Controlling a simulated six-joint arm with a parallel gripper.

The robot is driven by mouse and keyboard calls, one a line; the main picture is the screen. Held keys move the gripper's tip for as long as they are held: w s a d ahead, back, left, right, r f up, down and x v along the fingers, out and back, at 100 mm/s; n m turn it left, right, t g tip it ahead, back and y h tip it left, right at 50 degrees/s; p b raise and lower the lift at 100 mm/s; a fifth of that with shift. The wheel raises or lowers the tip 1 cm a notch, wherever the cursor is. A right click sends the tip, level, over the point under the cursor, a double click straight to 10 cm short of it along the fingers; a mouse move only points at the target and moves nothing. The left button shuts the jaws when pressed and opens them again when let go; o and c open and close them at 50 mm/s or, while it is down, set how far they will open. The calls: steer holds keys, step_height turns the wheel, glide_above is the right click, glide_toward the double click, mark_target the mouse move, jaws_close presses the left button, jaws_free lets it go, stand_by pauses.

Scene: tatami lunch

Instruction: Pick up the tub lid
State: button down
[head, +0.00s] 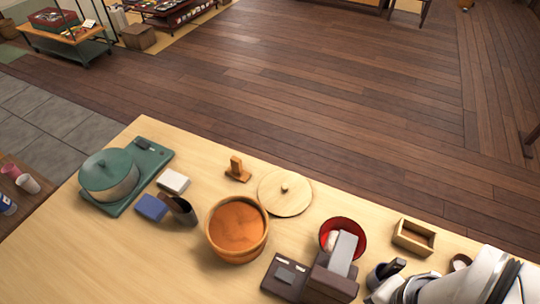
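The tub lid (285,194) is a flat, round, pale wooden disc with a small knob in its middle. It lies on the table, just right of and behind the round wooden tub (226,254), which is open and has an orange-brown inside. My white arm enters at the bottom right corner. What seems to be my gripper (388,272) is at its left end, well to the right of and nearer than the lid. Its fingers are not clear, and I cannot tell whether they are open.
A small wooden stand (238,172) is left of the lid. A red bowl (354,225), a dark brown box (328,285) and a wooden box (414,250) are to its right. A lidded pot (108,177) stands on a green board at the left. The table's far edge runs close behind the lid.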

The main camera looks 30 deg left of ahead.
stand_by(0.4)
steer(key=c, duration=0.6)
jaws_free()
steer(key=w+a+n, duration=0.1)
steer(key=w+a, duration=0.1)
steer(key=w, duration=0.3)
steer(key=w+a+n, duration=0.2)
steer(key=w, duration=0.3)
steer(key=w+a+r+n+t+h, duration=0.1)
steer(key=w+a+n, duration=0.1)
steer(key=w, duration=0.3)
steer(key=shift+a, duration=0.4)
steer(key=w+a+f+n, duration=0.2)
steer(key=w+a, duration=0.3)
steer(key=a, duration=0.1)
steer(key=n+t, duration=0.2)
steer(key=n, duration=0.1)
glide_toward(285, 186)
steer(key=x, duration=0.8)
steer(key=shift+w+f, duration=0.1)
steer(key=shift+f, duration=0.2)
